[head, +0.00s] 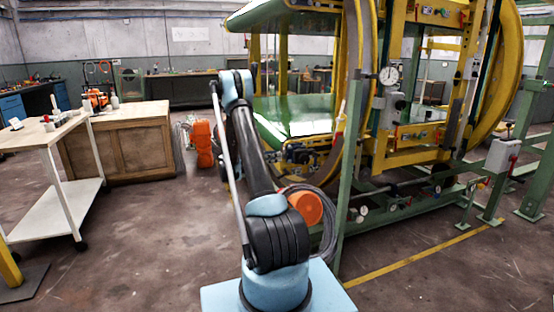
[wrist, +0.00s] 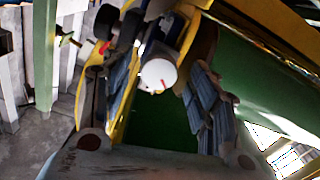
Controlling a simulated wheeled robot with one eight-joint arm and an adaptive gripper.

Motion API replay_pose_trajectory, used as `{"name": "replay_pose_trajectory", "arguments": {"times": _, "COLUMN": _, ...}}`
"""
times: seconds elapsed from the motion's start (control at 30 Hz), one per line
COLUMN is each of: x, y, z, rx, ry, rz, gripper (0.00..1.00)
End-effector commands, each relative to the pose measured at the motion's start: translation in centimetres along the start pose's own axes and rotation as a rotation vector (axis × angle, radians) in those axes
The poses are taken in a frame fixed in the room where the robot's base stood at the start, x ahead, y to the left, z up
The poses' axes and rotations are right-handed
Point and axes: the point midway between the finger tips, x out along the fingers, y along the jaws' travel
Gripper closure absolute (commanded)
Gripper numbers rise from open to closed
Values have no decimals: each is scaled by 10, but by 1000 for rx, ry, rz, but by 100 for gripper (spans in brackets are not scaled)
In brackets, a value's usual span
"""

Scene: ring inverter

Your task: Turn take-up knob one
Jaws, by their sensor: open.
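A white round knob face with a small red mark (wrist: 158,75) shows in the wrist view, between the fingers of my gripper (wrist: 160,92) in the picture. No label is readable, so I cannot tell for sure that it is take-up knob one. My gripper is open, with one dark finger left and one right of the knob, and nothing is visibly held. I cannot tell how far the knob is from the fingers. In the head view my arm reaches toward the ring inverter (head: 395,160); I cannot make out the gripper there.
Yellow and green frame parts lie close around the gripper in the wrist view, with a green panel (wrist: 265,85) at right. A green post (head: 349,180) stands right of my arm. A white trolley (head: 60,185) and wooden cabinet (head: 125,145) are left. Floor at front right is clear.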

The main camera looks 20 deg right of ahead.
Motion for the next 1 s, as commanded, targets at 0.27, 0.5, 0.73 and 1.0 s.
{"name": "replay_pose_trajectory", "arguments": {"times": 0.27, "x": 21, "y": 0, "z": 0, "rx": 0, "ry": 0, "rz": 0, "gripper": 45}}
{"name": "replay_pose_trajectory", "arguments": {"times": 0.5, "x": 23, "y": 0, "z": 0, "rx": 0, "ry": 0, "rz": -1, "gripper": 45}}
{"name": "replay_pose_trajectory", "arguments": {"times": 0.73, "x": 22, "y": 0, "z": 0, "rx": 0, "ry": 0, "rz": -1, "gripper": 84}}
{"name": "replay_pose_trajectory", "arguments": {"times": 1.0, "x": 22, "y": -1, "z": 0, "rx": -37, "ry": 0, "rz": -1, "gripper": 90}}
